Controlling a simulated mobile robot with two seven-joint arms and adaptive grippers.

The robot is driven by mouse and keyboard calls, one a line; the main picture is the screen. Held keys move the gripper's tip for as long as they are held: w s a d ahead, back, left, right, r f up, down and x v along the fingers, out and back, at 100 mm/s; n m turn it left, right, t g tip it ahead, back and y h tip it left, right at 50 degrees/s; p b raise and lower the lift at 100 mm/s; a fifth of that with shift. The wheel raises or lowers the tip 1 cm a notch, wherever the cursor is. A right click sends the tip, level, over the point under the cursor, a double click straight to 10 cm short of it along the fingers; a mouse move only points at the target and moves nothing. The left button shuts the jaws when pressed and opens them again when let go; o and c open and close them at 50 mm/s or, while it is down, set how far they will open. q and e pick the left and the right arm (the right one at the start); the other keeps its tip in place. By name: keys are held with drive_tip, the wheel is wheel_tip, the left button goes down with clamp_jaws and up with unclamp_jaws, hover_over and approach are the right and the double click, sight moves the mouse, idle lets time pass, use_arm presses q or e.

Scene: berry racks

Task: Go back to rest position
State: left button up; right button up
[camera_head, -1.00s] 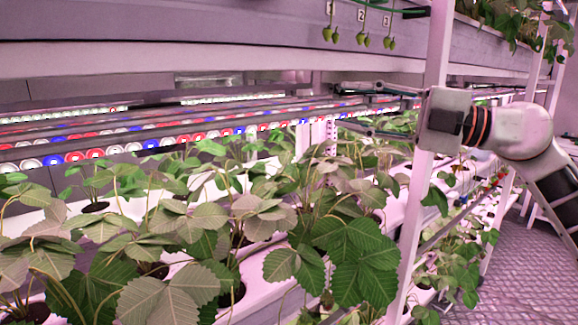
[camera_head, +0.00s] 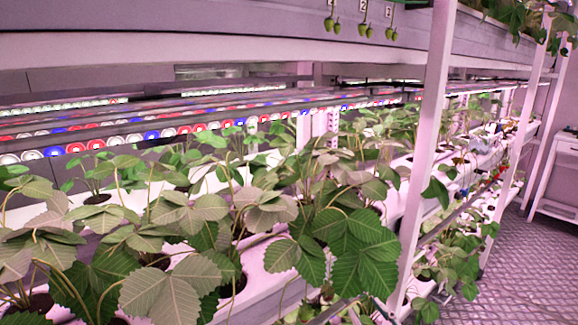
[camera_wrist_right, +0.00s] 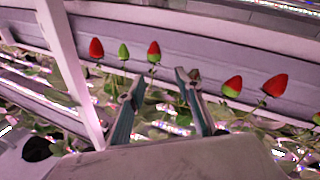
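My right gripper (camera_wrist_right: 160,78) shows in the right wrist view with its two fingers apart and nothing held between them. Red and partly green strawberries hang beyond it: a red one (camera_wrist_right: 154,50) just past the fingertips, a green one (camera_wrist_right: 123,51) and a red one (camera_wrist_right: 96,48) to the left. Neither gripper shows in the head view now. My left gripper is in no current view.
A white rack post (camera_head: 428,150) stands right of leafy strawberry plants (camera_head: 350,240) in white troughs. Another pale post (camera_wrist_right: 72,70) is left of the gripper in the wrist view. A floor aisle (camera_head: 520,265) lies open at right, with a white table (camera_head: 556,211) beyond.

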drive_tip(key=s+d+f+m+g+h, duration=0.2)
drive_tip(key=s+f+g, duration=0.5)
drive_tip(key=s+f, duration=1.4)
wheel_tip(320, 180, down, 4)
drive_tip(key=shift+s+f+m+h, duration=0.15)
drive_tip(key=shift+s+m+h, duration=0.25)
drive_tip(key=shift+m+h, duration=0.5)
